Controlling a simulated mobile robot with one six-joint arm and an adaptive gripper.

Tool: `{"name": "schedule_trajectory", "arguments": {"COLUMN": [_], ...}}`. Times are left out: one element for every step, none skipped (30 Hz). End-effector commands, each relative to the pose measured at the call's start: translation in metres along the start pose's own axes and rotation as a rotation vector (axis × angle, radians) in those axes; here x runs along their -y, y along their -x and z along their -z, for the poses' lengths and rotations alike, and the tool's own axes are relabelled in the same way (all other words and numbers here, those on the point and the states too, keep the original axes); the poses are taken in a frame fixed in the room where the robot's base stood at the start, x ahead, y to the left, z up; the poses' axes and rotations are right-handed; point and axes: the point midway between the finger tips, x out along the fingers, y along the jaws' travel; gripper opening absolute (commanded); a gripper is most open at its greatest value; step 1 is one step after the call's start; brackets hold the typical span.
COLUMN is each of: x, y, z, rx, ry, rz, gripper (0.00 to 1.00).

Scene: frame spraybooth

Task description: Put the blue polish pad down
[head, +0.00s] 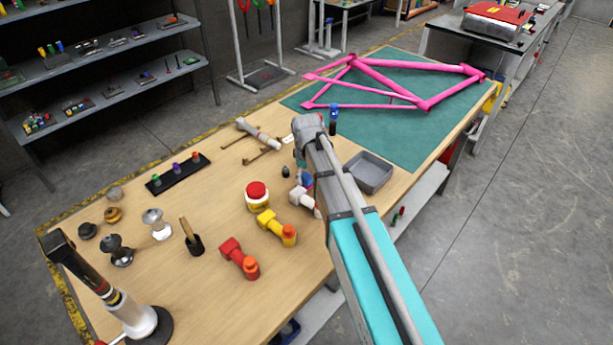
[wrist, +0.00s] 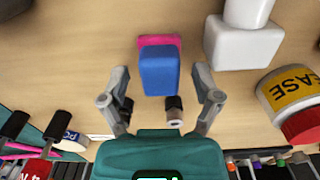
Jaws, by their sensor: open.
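The blue polish pad (wrist: 159,72) is a small blue block with a pink layer along its far edge in the wrist view. It lies between the fingertips of my gripper (wrist: 160,84), with a gap to each finger. The fingers are spread open and hold nothing. The pad appears to be on the wooden table (wrist: 80,60), though its underside is hidden. In the head view a bit of the blue pad (head: 306,180) shows beside my arm, which hides most of my gripper.
A white elbow-shaped piece (head: 303,198) stands close to the pad. A red-lidded jar (head: 257,196), a yellow piece (head: 277,228) and a red piece (head: 240,258) are nearby. A grey tray (head: 369,172) lies right of my arm. A pink frame (head: 390,82) lies on the green mat.

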Motion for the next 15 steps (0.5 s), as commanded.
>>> {"name": "schedule_trajectory", "arguments": {"x": [0.0, 0.0, 0.0, 0.0, 0.0, 0.0, 0.0, 0.0, 0.0, 0.0, 0.0, 0.0, 0.0, 0.0, 0.0], "y": [0.0, 0.0, -0.001, -0.001, -0.002, -0.002, 0.001, 0.002, 0.004, 0.005, 0.007, 0.009, 0.011, 0.013, 0.016], "z": [0.0, 0.0, 0.0, 0.0, 0.0, 0.0, 0.0, 0.0, 0.0, 0.0, 0.0, 0.0, 0.0, 0.0, 0.0], "rx": [0.0, 0.0, 0.0, 0.0, 0.0, 0.0, 0.0, 0.0, 0.0, 0.0, 0.0, 0.0, 0.0, 0.0, 0.0], "ry": [0.0, 0.0, 0.0, 0.0, 0.0, 0.0, 0.0, 0.0, 0.0, 0.0, 0.0, 0.0, 0.0, 0.0, 0.0], "rz": [0.0, 0.0, 0.0, 0.0, 0.0, 0.0, 0.0, 0.0, 0.0, 0.0, 0.0, 0.0, 0.0, 0.0, 0.0], "gripper": [0.82, 0.82, 0.82, 0.82, 0.82, 0.82, 0.82, 0.82, 0.82, 0.82, 0.82, 0.82, 0.82, 0.82, 0.82]}}
